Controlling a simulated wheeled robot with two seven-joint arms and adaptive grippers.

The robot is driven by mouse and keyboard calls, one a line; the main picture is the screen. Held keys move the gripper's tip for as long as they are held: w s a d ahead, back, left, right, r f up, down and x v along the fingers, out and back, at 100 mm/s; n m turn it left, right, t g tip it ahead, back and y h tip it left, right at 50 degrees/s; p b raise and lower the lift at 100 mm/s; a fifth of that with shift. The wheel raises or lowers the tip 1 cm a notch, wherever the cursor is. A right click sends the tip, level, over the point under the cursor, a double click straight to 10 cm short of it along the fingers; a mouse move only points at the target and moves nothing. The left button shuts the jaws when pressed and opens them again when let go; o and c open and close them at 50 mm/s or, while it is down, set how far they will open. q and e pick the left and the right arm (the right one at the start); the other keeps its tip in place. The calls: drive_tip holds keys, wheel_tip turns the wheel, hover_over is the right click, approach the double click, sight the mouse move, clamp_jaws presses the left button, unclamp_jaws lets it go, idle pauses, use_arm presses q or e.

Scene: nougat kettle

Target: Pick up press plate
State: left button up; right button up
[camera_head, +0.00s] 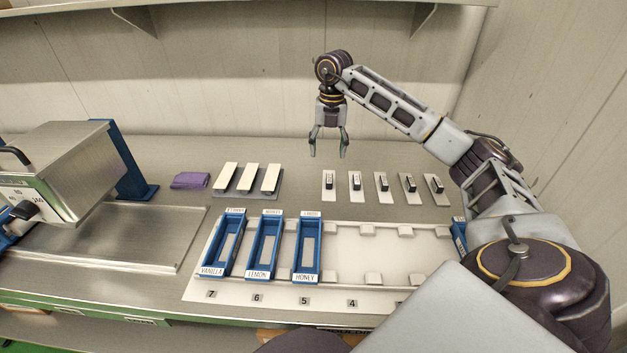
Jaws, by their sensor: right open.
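Several small pale plates with dark blocks on top stand in a row on the steel table; they look like the press plates, and the leftmost press plate (328,190) is closest to my right gripper. My right gripper (328,149) is open and empty, pointing down behind and above this row, apart from the plates. My left gripper is not in view.
Blue moulds labelled vanilla (224,245), lemon (263,247) and honey (307,249) sit on a white numbered rack (345,275), whose middle slots are empty. Three cream bars (249,177) and a purple cloth (190,181) lie behind. A kettle (62,170) stands left; a shelf (250,5) is above.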

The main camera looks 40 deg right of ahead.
drive_tip(key=d, duration=0.1)
hover_over(329, 179)
drive_tip(key=shift+f, duration=4.05)
drive_tip(key=shift+f, duration=0.1)
drive_tip(key=shift+f, duration=2.5)
drive_tip(key=shift+c, duration=0.5)
drive_tip(key=c, duration=1)
drive_tip(key=shift+r, duration=0.1)
